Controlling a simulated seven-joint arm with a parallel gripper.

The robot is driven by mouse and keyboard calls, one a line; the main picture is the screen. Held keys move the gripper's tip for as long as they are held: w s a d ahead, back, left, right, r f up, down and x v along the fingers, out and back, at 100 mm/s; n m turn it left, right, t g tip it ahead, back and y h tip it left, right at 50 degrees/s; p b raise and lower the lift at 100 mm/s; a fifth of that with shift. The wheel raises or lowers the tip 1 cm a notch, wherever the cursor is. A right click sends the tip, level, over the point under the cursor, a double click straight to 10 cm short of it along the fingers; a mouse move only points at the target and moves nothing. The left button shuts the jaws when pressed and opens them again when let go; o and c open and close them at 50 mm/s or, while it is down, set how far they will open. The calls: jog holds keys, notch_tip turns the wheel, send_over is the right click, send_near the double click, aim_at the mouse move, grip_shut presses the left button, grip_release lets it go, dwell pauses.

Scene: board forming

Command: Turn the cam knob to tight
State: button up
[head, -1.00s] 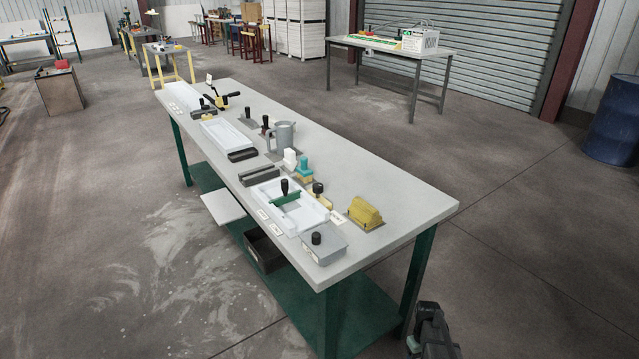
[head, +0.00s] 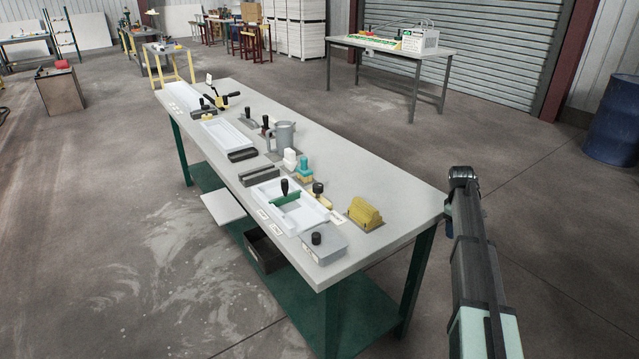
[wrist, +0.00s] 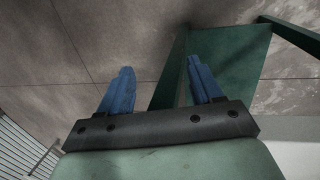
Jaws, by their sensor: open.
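A round black knob (head: 316,238) stands on a grey box at the near end of the workbench. Another dark knob (head: 318,188) stands on a yellow piece beside the white tray. No readable mark tells which is the cam knob or how it is set. My gripper (wrist: 160,66) shows in the wrist view with its two blue fingers apart and nothing between them. It is away from both knobs, over the floor and the bench's green frame. In the head view my arm is off the bench's right end, and the fingers cannot be made out.
The white tray (head: 262,193) holds a green bar with a black handle (head: 284,186). A yellow block (head: 365,213) sits to the right. A grey jug (head: 284,135) and teal and white pieces stand farther back. The bench top (head: 400,200) is clear at its right end.

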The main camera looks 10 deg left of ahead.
jog(key=w+r, duration=0.4)
jog(key=r, duration=0.4)
notch_tip(320, 180, up, 15)
jog(key=n+g+y, duration=0.1)
jog(key=n+y, duration=0.6)
jog(key=n, duration=0.2)
send_over(318, 185)
jog(key=d, duration=0.5)
jog(key=x, duration=0.8)
jog(key=d+x, duration=0.1)
jog(key=x, duration=0.4)
jog(key=shift+s+f, duration=0.15)
jog(key=shift+f, duration=0.2)
jog(key=shift+c, duration=0.3)
jog(key=c, duration=1)
jog(key=shift+m, duration=0.3)
